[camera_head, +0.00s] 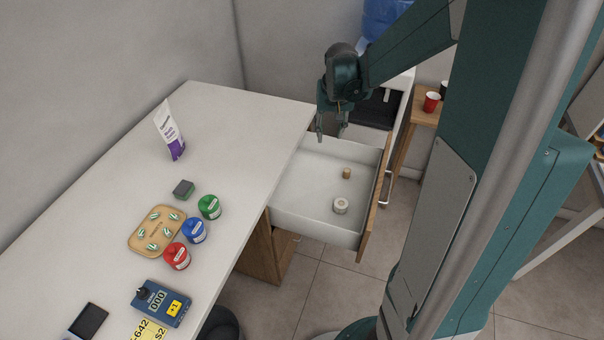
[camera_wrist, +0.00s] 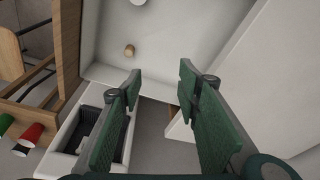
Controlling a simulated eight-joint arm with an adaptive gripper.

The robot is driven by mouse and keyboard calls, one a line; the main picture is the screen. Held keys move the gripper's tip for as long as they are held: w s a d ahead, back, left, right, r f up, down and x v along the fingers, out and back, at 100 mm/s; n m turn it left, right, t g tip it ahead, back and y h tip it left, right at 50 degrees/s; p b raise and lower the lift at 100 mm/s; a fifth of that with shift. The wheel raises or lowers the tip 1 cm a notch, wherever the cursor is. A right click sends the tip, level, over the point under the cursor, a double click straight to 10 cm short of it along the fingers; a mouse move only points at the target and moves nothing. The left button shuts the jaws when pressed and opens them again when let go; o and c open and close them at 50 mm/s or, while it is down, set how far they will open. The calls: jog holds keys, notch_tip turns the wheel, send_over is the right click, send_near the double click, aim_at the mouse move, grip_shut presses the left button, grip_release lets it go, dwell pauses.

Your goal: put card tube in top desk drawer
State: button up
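The top desk drawer (camera_head: 310,215) is pulled out from the white desk; its white floor also shows in the wrist view (camera_wrist: 175,40). A small tan cylinder (camera_head: 347,173), which looks like the card tube, is inside it; it also shows in the wrist view (camera_wrist: 129,50). It seems to stand upright on the drawer floor. My gripper (camera_head: 331,131) is over the drawer's far end, above and apart from the tube. In the wrist view my gripper (camera_wrist: 160,78) has its fingers spread with nothing between them.
A white roll (camera_head: 341,206) lies in the drawer near the tube. The desk (camera_head: 110,150) holds a purple-and-white tube (camera_head: 169,130), a wooden tray (camera_head: 156,230), colored jars (camera_head: 195,231) and a blue device (camera_head: 160,302).

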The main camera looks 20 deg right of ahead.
jog(key=s+a+r+n+t, duration=0.2)
jog(key=s+a+r, duration=0.8)
jog(key=a+r, duration=0.15)
jog(key=s+a+r+n+t, duration=0.2)
jog(key=s+a+t, duration=0.1)
jog(key=s+a, duration=0.7)
jog(key=s, duration=0.4)
jog(key=shift+s+a+n+y, duration=0.25)
jog(key=shift+a+n+y, duration=0.05)
jog(key=shift+n+y, duration=0.1)
jog(key=shift+o, duration=0.3)
